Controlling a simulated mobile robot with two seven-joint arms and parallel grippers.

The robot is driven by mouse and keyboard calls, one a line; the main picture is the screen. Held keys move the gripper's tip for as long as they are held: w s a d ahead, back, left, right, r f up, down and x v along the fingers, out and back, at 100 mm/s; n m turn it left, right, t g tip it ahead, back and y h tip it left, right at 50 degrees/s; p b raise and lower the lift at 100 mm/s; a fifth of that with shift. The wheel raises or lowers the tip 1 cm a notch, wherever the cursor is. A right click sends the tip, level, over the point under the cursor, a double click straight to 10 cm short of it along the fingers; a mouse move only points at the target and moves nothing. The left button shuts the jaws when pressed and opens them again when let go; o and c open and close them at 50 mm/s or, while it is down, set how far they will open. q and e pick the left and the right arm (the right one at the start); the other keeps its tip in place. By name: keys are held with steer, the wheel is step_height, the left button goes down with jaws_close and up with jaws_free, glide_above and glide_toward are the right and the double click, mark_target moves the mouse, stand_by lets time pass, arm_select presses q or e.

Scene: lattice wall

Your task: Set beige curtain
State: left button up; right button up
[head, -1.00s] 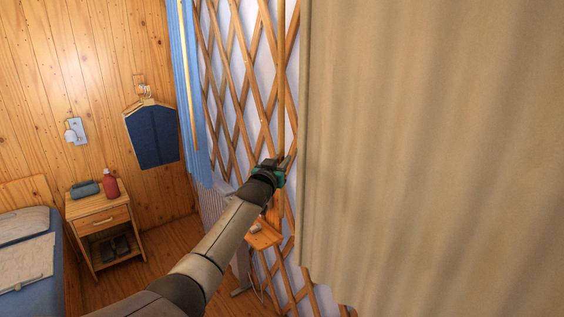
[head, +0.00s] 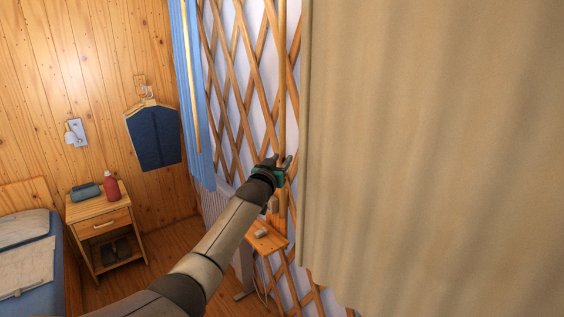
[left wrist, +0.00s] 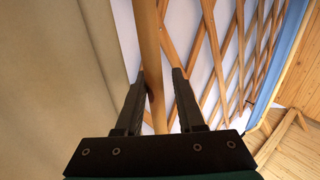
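The beige curtain (head: 430,150) hangs in folds over the right half of the head view. It also fills the left of the left wrist view (left wrist: 50,80). A vertical wooden rod (head: 282,90) stands just left of its edge, in front of the lattice; whether it is joined to the curtain is out of sight. My left gripper (head: 281,160) is at this rod. In the left wrist view the gripper (left wrist: 158,72) is open, with the rod (left wrist: 147,35) between its fingers, nearer the left one. My right gripper is not in view.
The wooden lattice wall (head: 235,70) lies close behind the rod. A blue curtain (head: 185,90) hangs further left. A small wooden shelf (head: 265,238) is below my gripper.

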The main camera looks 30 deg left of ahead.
arm_select(q)
steer(key=shift+s+d, duration=0.1)
steer(key=shift+d, duration=0.05)
steer(key=shift+s+f, duration=0.1)
steer(key=shift+s, duration=0.05)
steer(key=shift+s+d, duration=0.25)
steer(key=shift+s, duration=0.35)
steer(key=v, duration=1.3)
steer(key=shift+s, duration=0.3)
